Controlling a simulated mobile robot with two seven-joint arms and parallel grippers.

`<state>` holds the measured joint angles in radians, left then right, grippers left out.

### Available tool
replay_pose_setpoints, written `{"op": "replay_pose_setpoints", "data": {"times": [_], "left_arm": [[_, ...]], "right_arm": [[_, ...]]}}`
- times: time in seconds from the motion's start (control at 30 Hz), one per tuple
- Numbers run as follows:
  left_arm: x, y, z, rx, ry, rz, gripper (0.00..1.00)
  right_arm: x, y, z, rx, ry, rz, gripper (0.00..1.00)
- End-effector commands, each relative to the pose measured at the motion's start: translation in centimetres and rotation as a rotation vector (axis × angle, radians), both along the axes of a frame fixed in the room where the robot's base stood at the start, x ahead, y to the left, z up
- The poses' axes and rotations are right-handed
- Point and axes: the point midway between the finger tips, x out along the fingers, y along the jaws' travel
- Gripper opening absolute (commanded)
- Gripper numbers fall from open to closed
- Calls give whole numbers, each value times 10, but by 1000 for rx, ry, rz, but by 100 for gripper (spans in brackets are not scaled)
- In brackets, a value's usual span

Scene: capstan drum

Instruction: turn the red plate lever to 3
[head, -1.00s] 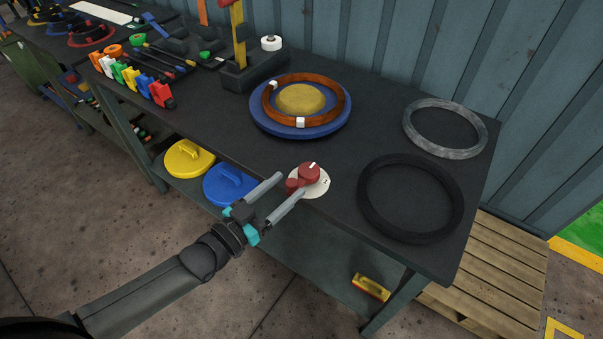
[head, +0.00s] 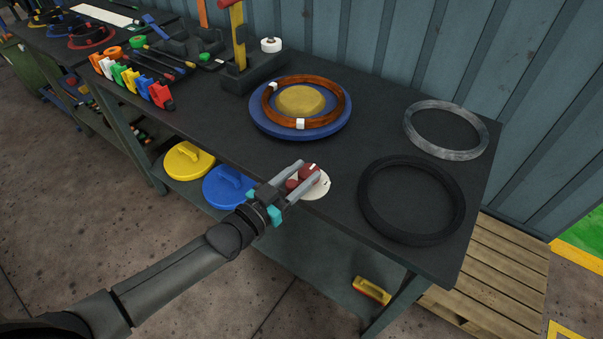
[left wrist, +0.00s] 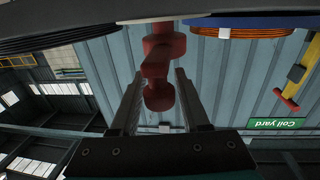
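The red plate lever (head: 306,174) sits on a round white plate (head: 319,187) near the front edge of the dark table. In the left wrist view the lever (left wrist: 158,68) hangs from the top of the picture, its knobbed end between my fingers. My left gripper (head: 305,176) reaches in from the front with its two grey fingers apart, one on each side of the lever. In the left wrist view the gripper (left wrist: 157,95) shows gaps beside the lever's end, so it is open. The plate's markings are mostly hidden or too small to read. My right gripper is not in view.
A blue disc (head: 335,127) with a copper coil (head: 342,108) lies behind the lever. A black ring (head: 368,218) and a grey ring (head: 412,126) lie to the right. Colored clamps (head: 133,81) stand at the left. The tabletop around the lever is clear.

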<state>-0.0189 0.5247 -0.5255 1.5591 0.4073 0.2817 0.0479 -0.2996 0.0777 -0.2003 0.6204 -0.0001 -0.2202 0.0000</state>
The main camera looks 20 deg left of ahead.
Motion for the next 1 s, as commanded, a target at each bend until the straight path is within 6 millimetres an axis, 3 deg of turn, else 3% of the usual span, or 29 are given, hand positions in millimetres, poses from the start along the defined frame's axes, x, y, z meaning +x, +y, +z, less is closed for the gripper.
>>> {"op": "replay_pose_setpoints", "data": {"times": [0.03,0.4,1.0], "left_arm": [[0,0,0,0,0,0,39],[0,0,0,0,0,0,0],[0,0,0,1,0,0,0]], "right_arm": [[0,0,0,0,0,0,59],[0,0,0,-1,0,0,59],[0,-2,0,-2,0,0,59]]}}
